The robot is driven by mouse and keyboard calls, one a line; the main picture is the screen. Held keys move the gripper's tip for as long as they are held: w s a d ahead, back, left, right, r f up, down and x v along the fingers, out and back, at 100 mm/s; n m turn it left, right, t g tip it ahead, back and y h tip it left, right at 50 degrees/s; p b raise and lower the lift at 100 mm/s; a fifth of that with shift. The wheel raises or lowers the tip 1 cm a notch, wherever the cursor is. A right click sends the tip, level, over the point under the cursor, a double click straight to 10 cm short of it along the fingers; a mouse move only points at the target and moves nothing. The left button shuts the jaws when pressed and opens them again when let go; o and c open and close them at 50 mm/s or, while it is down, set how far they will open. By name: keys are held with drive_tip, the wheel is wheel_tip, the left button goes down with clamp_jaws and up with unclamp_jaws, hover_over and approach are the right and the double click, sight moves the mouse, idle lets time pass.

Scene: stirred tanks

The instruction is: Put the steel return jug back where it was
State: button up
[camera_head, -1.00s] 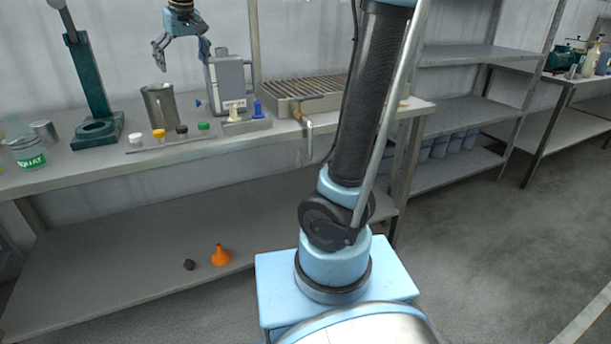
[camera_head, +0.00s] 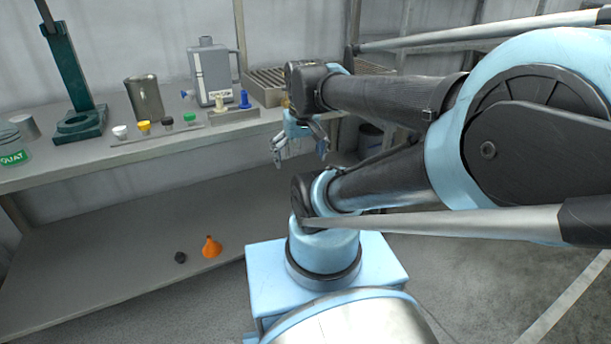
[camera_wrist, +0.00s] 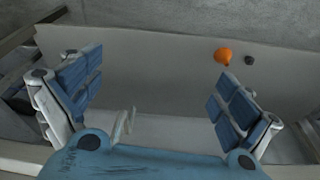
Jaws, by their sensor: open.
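The steel jug (camera_head: 145,97) stands upright on the bench top, left of a grey canister and behind a row of small coloured caps. My gripper (camera_head: 301,160) is open and empty. It hangs in front of the bench's front edge, lower than the bench top and to the right of the jug, well apart from it. In the wrist view my gripper (camera_wrist: 165,100) shows its two blue-padded fingers spread wide with nothing between them. The jug is not in the wrist view.
The grey canister (camera_head: 211,75), a drain rack (camera_head: 268,84) and a green stand (camera_head: 80,118) are on the bench. The caps (camera_head: 144,127) sit on a strip near its front. An orange funnel (camera_head: 211,246) and a dark lump (camera_head: 180,257) lie on the lower shelf (camera_head: 110,235).

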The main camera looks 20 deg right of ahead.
drive_tip(key=shift+m, duration=0.4)
drive_tip(key=s+f, duration=0.1)
drive_tip(key=f, duration=0.1)
drive_tip(key=s+d+f, duration=0.1)
drive_tip(key=s+f, duration=0.1)
drive_tip(key=shift+s+d+f, duration=0.15)
drive_tip(key=shift+s+f, duration=0.1)
drive_tip(key=shift+s, duration=0.05)
